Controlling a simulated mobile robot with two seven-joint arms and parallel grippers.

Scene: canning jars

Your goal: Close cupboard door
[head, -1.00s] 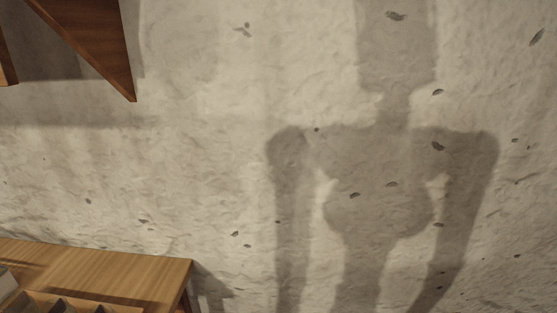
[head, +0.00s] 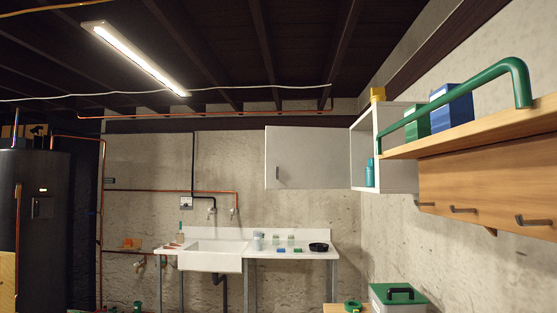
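The cupboard (head: 405,150) is a white wall cabinet on the right wall, near the far corner. Its white door (head: 308,157) stands wide open, swung out to the left from the cupboard's front. A small handle (head: 277,173) sits near the door's left edge. A teal bottle (head: 370,173) stands inside the open cupboard. The cupboard is well ahead of me. Neither of my grippers shows in the head view.
A white sink (head: 212,257) and counter (head: 318,254) with small jars and a black pan (head: 319,247) stand at the far wall. A wooden shelf (head: 480,135) with hooks and a green rail juts in at right. A green-lidded box (head: 398,298) stands below. A dark tank (head: 35,230) is at left.

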